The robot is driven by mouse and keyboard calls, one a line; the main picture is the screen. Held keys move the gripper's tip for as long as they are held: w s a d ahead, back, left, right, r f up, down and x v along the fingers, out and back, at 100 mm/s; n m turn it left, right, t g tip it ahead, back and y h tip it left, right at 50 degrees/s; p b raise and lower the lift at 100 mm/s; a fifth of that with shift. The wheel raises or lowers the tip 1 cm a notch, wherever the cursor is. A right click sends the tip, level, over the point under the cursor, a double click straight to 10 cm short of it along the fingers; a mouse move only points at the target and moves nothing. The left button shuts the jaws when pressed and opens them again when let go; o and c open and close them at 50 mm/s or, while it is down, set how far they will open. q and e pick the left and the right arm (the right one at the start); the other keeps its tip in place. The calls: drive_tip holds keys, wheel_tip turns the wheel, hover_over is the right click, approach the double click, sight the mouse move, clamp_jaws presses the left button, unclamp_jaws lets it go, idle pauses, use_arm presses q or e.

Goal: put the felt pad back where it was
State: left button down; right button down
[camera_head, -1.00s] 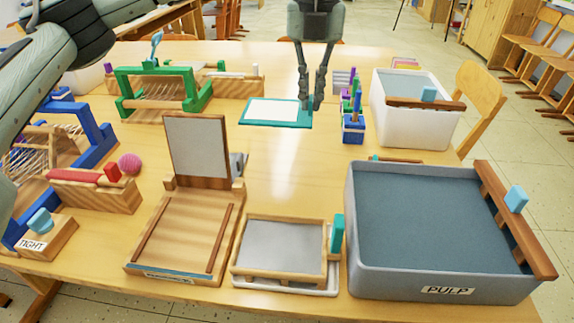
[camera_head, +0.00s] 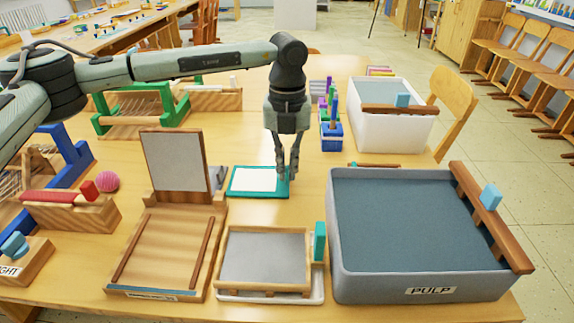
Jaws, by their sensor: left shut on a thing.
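The felt pad (camera_head: 282,189) is a flat teal square with a white sheet (camera_head: 253,179) on it, at the middle of the table behind the wooden-framed screen. My left gripper (camera_head: 288,174) points down and is shut on the pad's right edge. The pad looks level; I cannot tell whether it touches the table or hangs just above it. My right gripper is not in view.
In front are a hinged wooden press (camera_head: 150,255), a framed grey screen (camera_head: 264,258) and a large grey PULP tub (camera_head: 400,288). Behind right stand a blue tool holder (camera_head: 331,141) and white tub (camera_head: 390,133). Bare tabletop (camera_head: 295,215) lies between.

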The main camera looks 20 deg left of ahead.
use_arm(q)
drive_tip(key=shift+f, duration=0.15)
drive_tip(key=c, duration=1.7)
unclamp_jaws()
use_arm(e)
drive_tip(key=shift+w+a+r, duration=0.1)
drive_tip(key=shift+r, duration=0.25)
